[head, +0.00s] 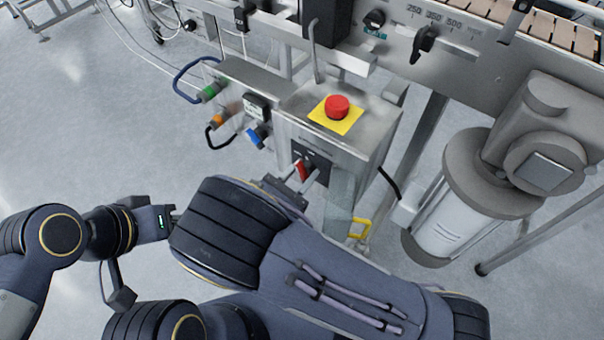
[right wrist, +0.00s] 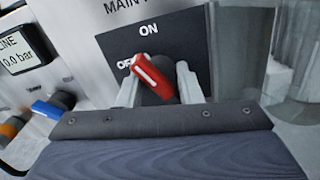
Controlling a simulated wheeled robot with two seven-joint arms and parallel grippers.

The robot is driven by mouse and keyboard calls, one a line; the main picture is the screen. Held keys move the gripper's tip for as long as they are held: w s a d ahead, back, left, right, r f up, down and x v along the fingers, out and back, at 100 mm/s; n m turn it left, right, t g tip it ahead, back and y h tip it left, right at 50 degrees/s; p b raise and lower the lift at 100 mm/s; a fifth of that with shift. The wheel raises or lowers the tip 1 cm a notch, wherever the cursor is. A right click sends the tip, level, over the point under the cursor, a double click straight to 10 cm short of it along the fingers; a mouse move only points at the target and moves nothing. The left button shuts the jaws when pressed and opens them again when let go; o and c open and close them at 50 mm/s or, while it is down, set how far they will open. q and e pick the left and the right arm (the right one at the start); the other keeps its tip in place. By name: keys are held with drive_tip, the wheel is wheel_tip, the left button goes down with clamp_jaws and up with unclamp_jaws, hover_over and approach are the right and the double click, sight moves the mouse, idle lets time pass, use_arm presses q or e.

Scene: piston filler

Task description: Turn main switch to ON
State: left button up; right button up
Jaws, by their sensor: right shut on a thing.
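The main switch (right wrist: 155,80) is a red handle with a white line on a dark plate (right wrist: 190,40). In the right wrist view, its tip points up and left at the OFF label and partly covers it. The ON label (right wrist: 149,29) is straight above. My right gripper (right wrist: 158,86) is shut on the handle, one finger on each side. In the head view the red switch (head: 302,169) shows on the front of the steel control box (head: 362,130), with my right gripper (head: 304,180) at it. My left arm is at the lower left; its fingers are hidden or unclear.
A red emergency stop button (head: 337,106) on a yellow plate sits on top of the box. Green (head: 209,92), orange (head: 218,121) and blue (head: 258,136) fittings are to its left. A motor (head: 455,200) stands at right, and a conveyor (head: 550,27) runs behind.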

drive_tip(key=m+b, duration=0.2)
drive_tip(key=m, duration=0.3)
drive_tip(key=shift+m, duration=0.3)
idle(0.5)
drive_tip(key=o, duration=1)
drive_tip(key=p+v, duration=0.1)
drive_tip(key=v, duration=0.7)
drive_tip(key=shift+d+p, duration=0.1)
drive_tip(key=shift+p, duration=0.2)
